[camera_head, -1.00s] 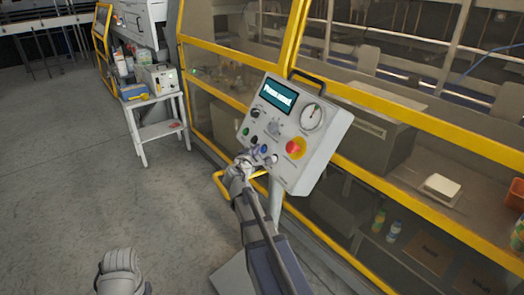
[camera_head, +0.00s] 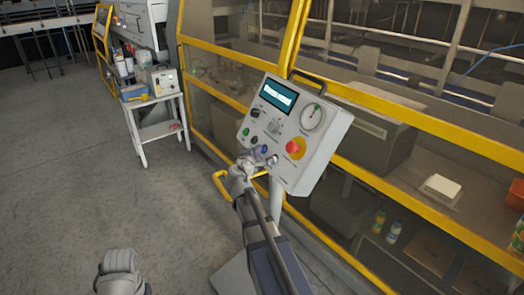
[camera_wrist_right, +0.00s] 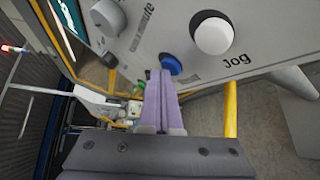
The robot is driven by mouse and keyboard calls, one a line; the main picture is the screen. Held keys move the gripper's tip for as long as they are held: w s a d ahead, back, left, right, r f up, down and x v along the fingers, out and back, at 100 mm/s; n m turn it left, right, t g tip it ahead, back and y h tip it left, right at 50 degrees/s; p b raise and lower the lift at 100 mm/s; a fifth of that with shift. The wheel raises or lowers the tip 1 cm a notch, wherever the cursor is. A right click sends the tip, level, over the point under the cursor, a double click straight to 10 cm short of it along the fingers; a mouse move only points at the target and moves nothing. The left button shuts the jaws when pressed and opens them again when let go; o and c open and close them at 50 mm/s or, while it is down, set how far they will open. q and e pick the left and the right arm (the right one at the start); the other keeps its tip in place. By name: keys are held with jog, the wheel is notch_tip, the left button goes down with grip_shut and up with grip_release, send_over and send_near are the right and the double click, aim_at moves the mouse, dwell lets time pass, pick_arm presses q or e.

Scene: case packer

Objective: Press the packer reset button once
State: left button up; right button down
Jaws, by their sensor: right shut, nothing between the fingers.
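The grey control panel (camera_head: 318,150) stands tilted on a post in front of the machine. A blue button (camera_wrist_right: 171,64) sits on its lower part; it shows small in the head view (camera_head: 263,149). My right gripper (camera_wrist_right: 160,73) is shut and empty, its fingertips close to the blue button's edge. I cannot tell whether they touch it. Any label there is hidden. A white Jog button (camera_wrist_right: 213,34) is beside the blue one. In the head view my right gripper (camera_head: 250,161) is at the panel's lower left edge. Only a grey part of my left arm shows at bottom left.
The panel also has a red emergency button (camera_head: 293,147) on yellow, a round gauge (camera_head: 312,117), a screen (camera_head: 278,95) and a selector knob (camera_wrist_right: 108,17). A yellow-framed guard (camera_head: 420,140) stands behind. A small white table (camera_head: 158,105) is at left; the floor between is clear.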

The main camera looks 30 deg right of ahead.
dwell(0.6)
jog(key=shift+a+r+p, duration=0.35)
jog(key=shift+a+p, duration=0.05)
jog(key=shift+a, duration=0.15)
jog(key=a, duration=0.1)
jog(key=a+r+p, duration=0.1)
jog(key=a, duration=0.1)
jog(key=a+r+p, duration=0.1)
jog(key=shift+w+a+r, duration=0.15)
jog(key=shift+a+r, duration=0.05)
jog(key=shift+r, duration=0.05)
jog(key=shift+f, duration=0.1)
dwell(0.9)
